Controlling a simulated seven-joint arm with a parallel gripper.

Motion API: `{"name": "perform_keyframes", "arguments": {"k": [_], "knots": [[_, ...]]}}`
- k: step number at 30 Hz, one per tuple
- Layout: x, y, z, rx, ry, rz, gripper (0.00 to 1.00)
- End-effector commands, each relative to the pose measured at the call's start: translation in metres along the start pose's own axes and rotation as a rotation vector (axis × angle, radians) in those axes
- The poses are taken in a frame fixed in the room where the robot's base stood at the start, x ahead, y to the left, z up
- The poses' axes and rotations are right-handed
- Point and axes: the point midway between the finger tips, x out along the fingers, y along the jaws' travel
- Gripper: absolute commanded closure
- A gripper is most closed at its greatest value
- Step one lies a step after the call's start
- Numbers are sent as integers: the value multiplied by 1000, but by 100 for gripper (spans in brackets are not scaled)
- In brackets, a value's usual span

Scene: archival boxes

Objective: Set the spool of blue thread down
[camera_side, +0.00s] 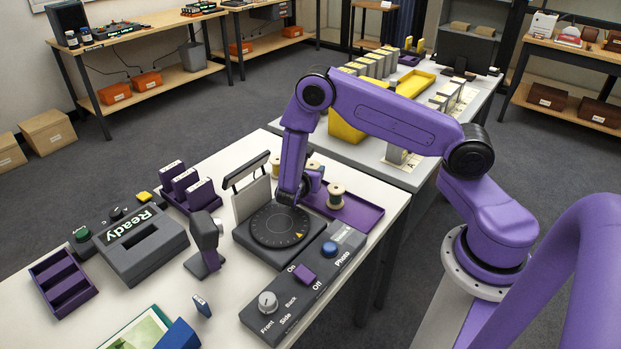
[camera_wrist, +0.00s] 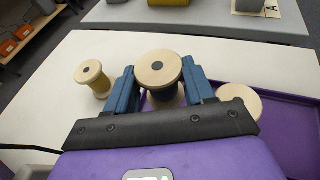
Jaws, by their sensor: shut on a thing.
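My gripper (camera_wrist: 160,90) is shut on the spool of blue thread (camera_wrist: 158,70), with a blue finger on each side of it. The spool's pale round top faces the wrist camera, and a little dark blue thread shows below it. In the side view the spool (camera_side: 314,167) is partly hidden behind my gripper (camera_side: 308,184), by the left end of the purple tray (camera_side: 357,216). I cannot tell whether its base touches anything. The tray also shows in the wrist view (camera_wrist: 285,112).
Another with tan thread (camera_side: 276,165) stands to the left. A round turntable (camera_side: 279,227) lies just in front, with a control panel (camera_side: 305,285) beside it. The tray's right part is clear.

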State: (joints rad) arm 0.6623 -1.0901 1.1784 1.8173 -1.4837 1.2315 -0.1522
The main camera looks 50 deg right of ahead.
Motion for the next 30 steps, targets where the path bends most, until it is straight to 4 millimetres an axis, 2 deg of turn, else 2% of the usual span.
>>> {"name": "perform_keyframes", "arguments": {"k": [3,6,30], "knots": [[5,-1,-16,-5,0,-1,76],[7,-1,-23,-3,0,0,76],[11,-1,-36,-2,1,1,76]]}}
